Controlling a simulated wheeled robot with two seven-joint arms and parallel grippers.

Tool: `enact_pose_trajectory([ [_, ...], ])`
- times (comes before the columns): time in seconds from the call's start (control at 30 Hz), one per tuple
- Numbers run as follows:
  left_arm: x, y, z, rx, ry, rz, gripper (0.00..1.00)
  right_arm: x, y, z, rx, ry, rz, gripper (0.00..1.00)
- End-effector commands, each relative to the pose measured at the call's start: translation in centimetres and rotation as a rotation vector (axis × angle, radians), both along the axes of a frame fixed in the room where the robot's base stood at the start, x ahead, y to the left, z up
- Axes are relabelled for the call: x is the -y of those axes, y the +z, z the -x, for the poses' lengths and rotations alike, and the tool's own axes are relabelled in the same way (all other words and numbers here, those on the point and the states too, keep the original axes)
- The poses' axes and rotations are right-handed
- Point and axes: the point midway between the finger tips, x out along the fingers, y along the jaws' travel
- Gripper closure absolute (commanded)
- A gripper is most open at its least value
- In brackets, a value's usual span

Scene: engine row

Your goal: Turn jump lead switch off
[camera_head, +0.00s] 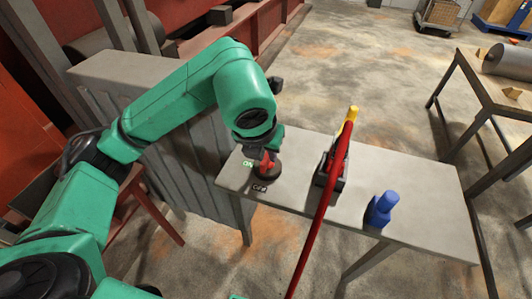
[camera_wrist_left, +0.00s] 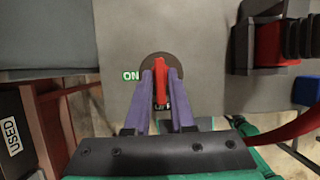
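The jump lead switch is a red handle on a round dark base (camera_head: 268,175) on the grey table, near its left end. In the left wrist view the red handle (camera_wrist_left: 160,68) runs up and down the picture, its lower end over the partly hidden OFF label (camera_wrist_left: 166,106). The green ON label (camera_wrist_left: 131,75) is left of the base. My left gripper (camera_wrist_left: 160,76) has its two purple fingers on either side of the handle, with no clear gap, so it looks shut on it. My right gripper is not in view.
On the grey table (camera_head: 430,210), right of the switch, stands a dark device (camera_head: 331,182) with a long red lead or bar crossing it, then a blue object (camera_head: 381,210). A grey ribbed cabinet (camera_head: 140,68) is at left. Another table (camera_head: 480,75) stands at right.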

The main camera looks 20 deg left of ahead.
Motion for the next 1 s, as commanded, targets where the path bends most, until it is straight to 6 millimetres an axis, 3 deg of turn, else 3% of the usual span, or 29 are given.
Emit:
enact_pose_trajectory([
  [0.47,0.0,0.6,0.4,-0.005,-0.004,-0.002,0.55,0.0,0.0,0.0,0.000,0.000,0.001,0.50],
  [0.57,0.0,2.1,1.0,-0.003,-0.006,-0.002,0.55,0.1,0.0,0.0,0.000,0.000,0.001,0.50],
  [0.7,-0.1,5.6,2.3,0.000,-0.006,-0.001,0.55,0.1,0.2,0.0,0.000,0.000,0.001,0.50],
  [0.8,-0.2,8.8,3.5,0.003,-0.003,-0.004,0.55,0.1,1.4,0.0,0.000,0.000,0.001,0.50],
  [1.0,-0.3,12.6,5.3,-0.001,-0.003,-0.003,0.55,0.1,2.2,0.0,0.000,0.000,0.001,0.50],
])
